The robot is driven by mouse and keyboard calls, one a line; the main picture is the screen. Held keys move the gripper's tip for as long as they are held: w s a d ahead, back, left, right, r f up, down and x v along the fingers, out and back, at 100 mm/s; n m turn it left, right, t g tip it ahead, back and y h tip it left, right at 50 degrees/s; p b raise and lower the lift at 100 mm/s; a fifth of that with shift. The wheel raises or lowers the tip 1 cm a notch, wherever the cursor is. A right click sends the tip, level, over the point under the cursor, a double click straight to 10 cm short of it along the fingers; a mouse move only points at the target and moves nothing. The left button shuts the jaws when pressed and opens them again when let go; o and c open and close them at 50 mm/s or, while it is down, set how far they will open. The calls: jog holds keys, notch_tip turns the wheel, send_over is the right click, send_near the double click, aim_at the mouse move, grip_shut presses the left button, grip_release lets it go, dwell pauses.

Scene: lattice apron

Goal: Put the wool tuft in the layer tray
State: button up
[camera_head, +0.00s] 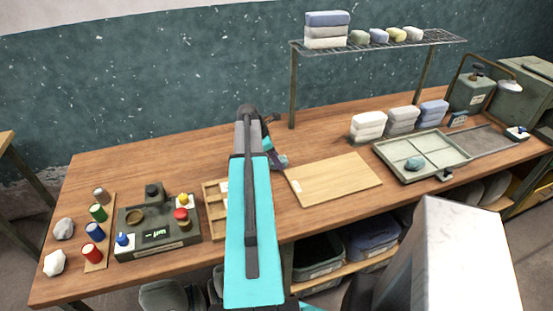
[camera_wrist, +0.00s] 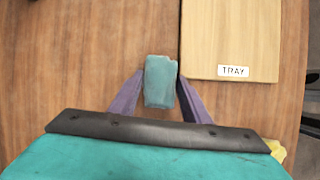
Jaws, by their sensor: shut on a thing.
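My gripper (camera_wrist: 160,84) is shut on a blunt teal-grey block (camera_wrist: 160,80), which sits between its two purple fingers in the wrist view. I cannot tell for sure whether this block is the wool tuft. It is over bare wood beside the left edge of a pale board (camera_wrist: 228,35) labelled TRAY. In the head view my gripper (camera_head: 280,160) is mostly hidden behind my arm, left of the same board (camera_head: 335,180). A grey-green divided tray (camera_head: 455,147) stands further right with a rounded teal lump (camera_head: 415,163) in it.
A wire shelf (camera_head: 400,46) on posts stands behind, holding folded stacks and small lumps. More stacks (camera_head: 368,126) stand behind the divided tray. A control box (camera_head: 157,240), coloured spools (camera_head: 95,231) and white lumps (camera_head: 54,263) are at the left.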

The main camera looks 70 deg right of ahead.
jog(key=shift+f, duration=0.15)
jog(key=o, duration=1)
jog(key=shift+r, duration=0.2)
jog(key=b+v, duration=0.2)
jog(key=v, duration=1)
jog(key=shift+b, duration=0.4)
